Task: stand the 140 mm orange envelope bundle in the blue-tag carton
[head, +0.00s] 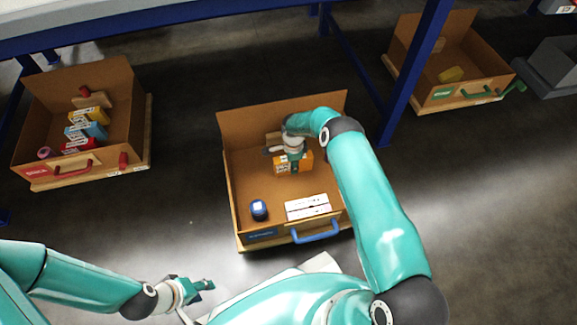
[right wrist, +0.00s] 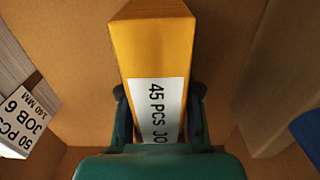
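The orange envelope bundle (head: 294,163) is inside the blue-tag carton (head: 238,124), towards its back. In the right wrist view the bundle (right wrist: 155,45) has a white label reading "45 PCS JO", the rest cut off. My right gripper (right wrist: 160,112) has a finger against each side of it and is shut on it. In the head view my right gripper (head: 290,152) reaches down into the carton from above. I cannot tell whether the bundle touches the floor. My left gripper (head: 198,287) is outside the carton at front left, empty; its opening is unclear.
A red-tag carton (head: 110,78) with several items stands left. A green-tag carton (head: 470,45) stands back right, near a blue post (head: 408,85).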

